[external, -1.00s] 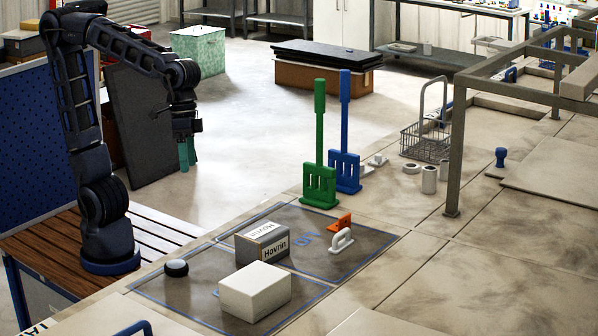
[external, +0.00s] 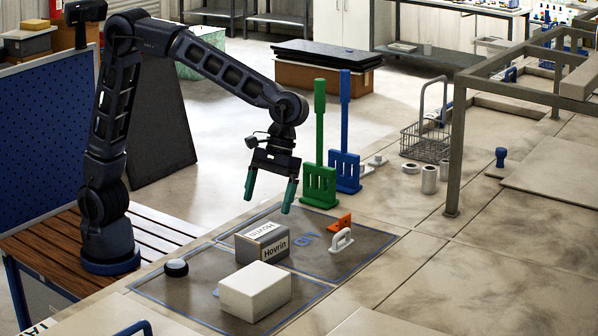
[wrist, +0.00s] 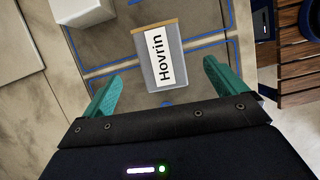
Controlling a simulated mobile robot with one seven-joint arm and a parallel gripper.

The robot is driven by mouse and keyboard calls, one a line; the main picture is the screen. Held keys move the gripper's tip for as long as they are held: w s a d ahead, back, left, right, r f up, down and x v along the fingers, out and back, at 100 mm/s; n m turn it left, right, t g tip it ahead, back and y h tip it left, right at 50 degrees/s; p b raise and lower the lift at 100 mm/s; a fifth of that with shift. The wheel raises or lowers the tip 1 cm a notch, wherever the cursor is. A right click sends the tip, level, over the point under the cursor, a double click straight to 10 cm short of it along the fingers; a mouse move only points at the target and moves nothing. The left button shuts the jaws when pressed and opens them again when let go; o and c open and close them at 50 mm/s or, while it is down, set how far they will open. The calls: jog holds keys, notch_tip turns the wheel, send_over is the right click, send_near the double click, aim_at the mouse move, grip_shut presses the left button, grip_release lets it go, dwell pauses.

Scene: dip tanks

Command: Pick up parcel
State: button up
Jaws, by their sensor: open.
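The parcel is likely the grey box labelled "Hovrin" (external: 262,243), with a white label over its top and side. It stands on the dark, blue-outlined mat (external: 345,262). A plain white box (external: 255,291) stands in front of it, also on a marked area. In the wrist view the Hovrin box (wrist: 161,58) lies ahead of the fingers, near the middle. My gripper (external: 271,196) is open and empty, with green fingers pointing down. It hangs above and a little behind the Hovrin box, apart from it. In the wrist view the gripper's fingers (wrist: 160,88) are spread wide.
A black-and-white round item (external: 176,268) sits left of the Hovrin box. An orange bracket (external: 341,222) and a white handle (external: 342,240) sit to its right. Green (external: 319,185) and blue (external: 345,172) upright paddles stand behind. A wire basket (external: 425,142) stands farther right.

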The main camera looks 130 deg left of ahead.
aim_at(263, 231)
jog(key=x, duration=0.5)
jog(key=shift+d+f, duration=0.1)
jog(key=shift+f, duration=0.3)
jog(key=shift+a+x, duration=0.2)
jog(key=shift+x, duration=1.1)
jog(key=shift+a+x, duration=0.2)
jog(key=shift+x, duration=1.05)
jog(key=shift+f, duration=0.4)
jog(key=c, duration=1.3)
jog(key=shift+r, duration=0.15)
